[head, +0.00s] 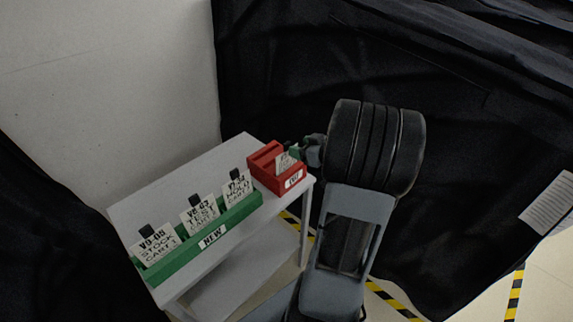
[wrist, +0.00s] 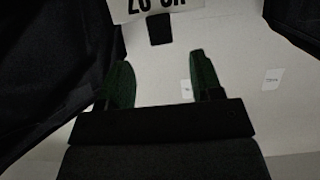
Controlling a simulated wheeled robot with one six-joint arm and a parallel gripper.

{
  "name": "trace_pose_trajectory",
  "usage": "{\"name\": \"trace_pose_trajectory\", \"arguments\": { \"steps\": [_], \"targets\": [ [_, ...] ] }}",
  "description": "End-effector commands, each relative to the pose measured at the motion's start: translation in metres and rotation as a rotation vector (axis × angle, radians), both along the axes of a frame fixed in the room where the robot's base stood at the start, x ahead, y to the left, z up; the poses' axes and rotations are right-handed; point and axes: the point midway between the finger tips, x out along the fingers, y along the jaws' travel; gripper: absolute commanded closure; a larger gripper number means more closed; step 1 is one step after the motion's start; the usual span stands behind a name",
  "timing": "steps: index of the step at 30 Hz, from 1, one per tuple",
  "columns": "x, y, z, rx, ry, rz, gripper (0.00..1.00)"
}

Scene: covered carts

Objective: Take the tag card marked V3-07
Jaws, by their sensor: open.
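A white tag card (head: 286,161) stands in the red OUT box (head: 268,177) on the cart's right end; its marking is too small and partly covered to read in the head view. In the wrist view a white card (wrist: 130,10) hangs upside down at the top edge with its lettering cut off, so I cannot confirm V3-07. Its black tab (wrist: 159,28) lies ahead of my gripper (wrist: 160,72), in line with the gap between the green fingers. My gripper is open and empty. In the head view it is beside the red box, close to the card's top.
A green NEW rack (head: 165,268) holds a V9-05 STOCK card (head: 155,243), a TEST card (head: 200,213) and a HOLD card (head: 238,188). The grey cart top (head: 190,178) is clear behind the rack. Black drapes (head: 470,120) hang behind and to the right.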

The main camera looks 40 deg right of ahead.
Motion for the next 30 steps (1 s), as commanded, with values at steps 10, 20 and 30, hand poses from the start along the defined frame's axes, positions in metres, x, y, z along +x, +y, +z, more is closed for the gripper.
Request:
{"name": "trace_pose_trajectory", "arguments": {
  "steps": [10, 20, 30],
  "targets": [
    [0.023, 0.005, -0.009, -0.001, 0.001, 0.001, 0.40],
    [0.059, 0.013, -0.022, -0.001, 0.001, 0.000, 0.40],
    [0.063, 0.013, -0.023, -0.002, 0.000, -0.002, 0.42]
  ]
}}
